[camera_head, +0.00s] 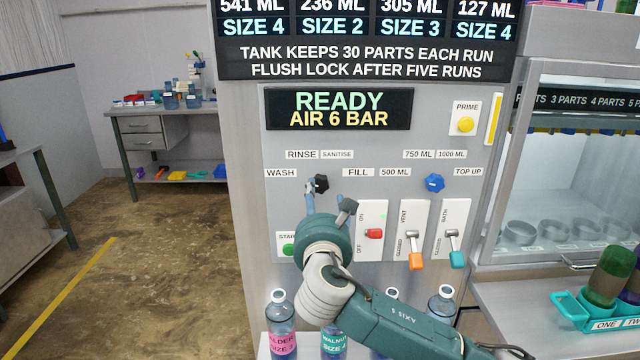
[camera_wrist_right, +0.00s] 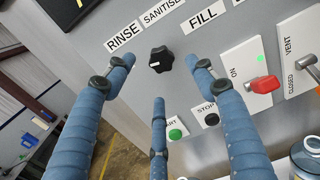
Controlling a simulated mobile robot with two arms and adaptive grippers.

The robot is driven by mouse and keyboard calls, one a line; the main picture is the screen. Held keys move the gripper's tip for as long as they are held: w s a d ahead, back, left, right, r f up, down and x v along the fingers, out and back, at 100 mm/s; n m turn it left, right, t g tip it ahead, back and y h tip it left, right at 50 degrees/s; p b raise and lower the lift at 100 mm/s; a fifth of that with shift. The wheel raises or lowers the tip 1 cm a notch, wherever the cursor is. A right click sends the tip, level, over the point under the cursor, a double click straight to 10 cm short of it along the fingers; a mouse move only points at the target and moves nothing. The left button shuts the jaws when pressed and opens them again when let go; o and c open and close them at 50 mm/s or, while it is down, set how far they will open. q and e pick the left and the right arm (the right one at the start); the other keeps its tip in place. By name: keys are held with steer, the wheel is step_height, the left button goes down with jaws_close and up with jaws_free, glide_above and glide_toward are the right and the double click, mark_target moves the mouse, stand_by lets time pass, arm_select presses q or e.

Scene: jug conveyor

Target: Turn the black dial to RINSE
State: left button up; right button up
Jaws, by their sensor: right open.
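The black dial (camera_head: 321,184) sits on the grey panel between the WASH label (camera_head: 280,172) and the FILL label (camera_head: 357,172). The RINSE label (camera_head: 301,154) is above it to the left. In the right wrist view the dial (camera_wrist_right: 161,59) shows a small white mark on its left side, seemingly facing the WASH side. My right gripper (camera_head: 328,197) is open in front of the panel. Its blue fingers (camera_wrist_right: 164,72) are spread around the dial in the right wrist view, with no contact visible. My left gripper is not in view.
A blue dial (camera_head: 434,183) is to the right. Several labelled bottles (camera_head: 281,322) stand below the panel.

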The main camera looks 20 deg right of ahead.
mark_target(320, 184)
steer(key=p+x, duration=0.1)
steer(key=x, duration=0.8)
steer(key=shift+w+f, duration=0.15)
steer(key=shift+w, duration=0.05)
steer(key=shift+c, duration=0.5)
steer(key=c, duration=0.8)
steer(key=shift+c, duration=1.2)
